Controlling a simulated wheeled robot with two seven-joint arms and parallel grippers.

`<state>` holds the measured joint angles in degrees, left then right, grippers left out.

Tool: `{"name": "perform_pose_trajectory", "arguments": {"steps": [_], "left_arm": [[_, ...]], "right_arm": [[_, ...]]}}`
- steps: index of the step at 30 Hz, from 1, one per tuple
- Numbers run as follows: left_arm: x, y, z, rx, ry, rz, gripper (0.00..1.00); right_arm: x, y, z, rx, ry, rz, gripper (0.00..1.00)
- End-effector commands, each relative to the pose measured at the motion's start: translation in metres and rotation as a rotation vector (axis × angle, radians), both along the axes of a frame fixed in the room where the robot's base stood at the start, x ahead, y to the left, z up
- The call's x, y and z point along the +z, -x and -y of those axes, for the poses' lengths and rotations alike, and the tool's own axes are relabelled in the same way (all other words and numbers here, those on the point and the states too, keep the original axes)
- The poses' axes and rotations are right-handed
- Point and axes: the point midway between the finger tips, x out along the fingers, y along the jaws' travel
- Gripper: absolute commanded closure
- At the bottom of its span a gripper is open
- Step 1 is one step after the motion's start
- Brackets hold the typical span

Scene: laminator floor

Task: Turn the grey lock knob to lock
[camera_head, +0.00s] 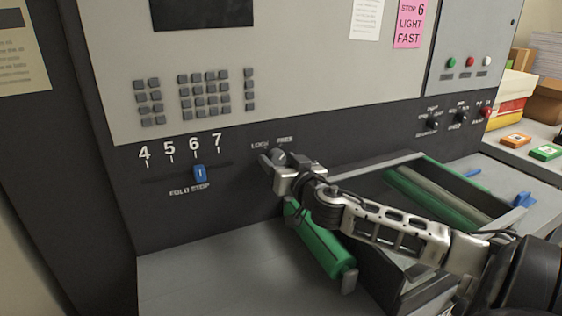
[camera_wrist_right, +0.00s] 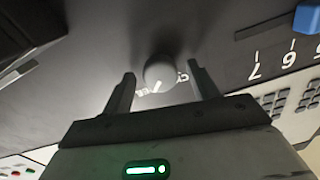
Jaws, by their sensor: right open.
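The grey lock knob (camera_head: 280,156) sits on the dark panel under the small white LOCK and FREE lettering. In the right wrist view the round knob (camera_wrist_right: 160,73) lies between the two fingertips, with a pale pointer mark on its face. My right gripper (camera_head: 272,162) is at the knob, fingers open on either side. It also shows in the right wrist view (camera_wrist_right: 164,82), with a gap between each finger and the knob. Part of the knob is hidden by the gripper in the head view. My left gripper is not in view.
A blue fold stop slider (camera_head: 200,173) is left of the knob, below the numbers 4 to 7. A green roller (camera_head: 320,240) lies beneath my right arm. A tray with green rollers (camera_head: 435,195) is at the right. Button pads (camera_head: 204,92) are above.

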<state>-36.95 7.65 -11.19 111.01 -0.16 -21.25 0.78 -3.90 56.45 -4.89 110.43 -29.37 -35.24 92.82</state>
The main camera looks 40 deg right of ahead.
Motion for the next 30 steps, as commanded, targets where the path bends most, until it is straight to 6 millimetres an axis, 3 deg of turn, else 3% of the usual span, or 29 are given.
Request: {"name": "perform_pose_trajectory", "arguments": {"steps": [1, 5, 17, 30], "left_arm": [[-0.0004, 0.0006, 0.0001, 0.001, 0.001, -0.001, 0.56], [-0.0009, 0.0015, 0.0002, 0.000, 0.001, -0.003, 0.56], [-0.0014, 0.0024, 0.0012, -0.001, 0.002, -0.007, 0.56], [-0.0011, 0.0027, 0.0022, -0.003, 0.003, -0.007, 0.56]], "right_arm": [[0.0000, 0.0001, 0.0000, 0.000, 0.000, 0.000, 0.49], [0.0001, 0.0002, -0.0001, 0.000, 0.000, 0.000, 0.85], [0.0005, 0.0004, 0.0001, -0.001, 0.048, -0.014, 0.85], [0.0007, 0.0004, -0.0005, 0.000, 0.363, -0.114, 0.85]]}}
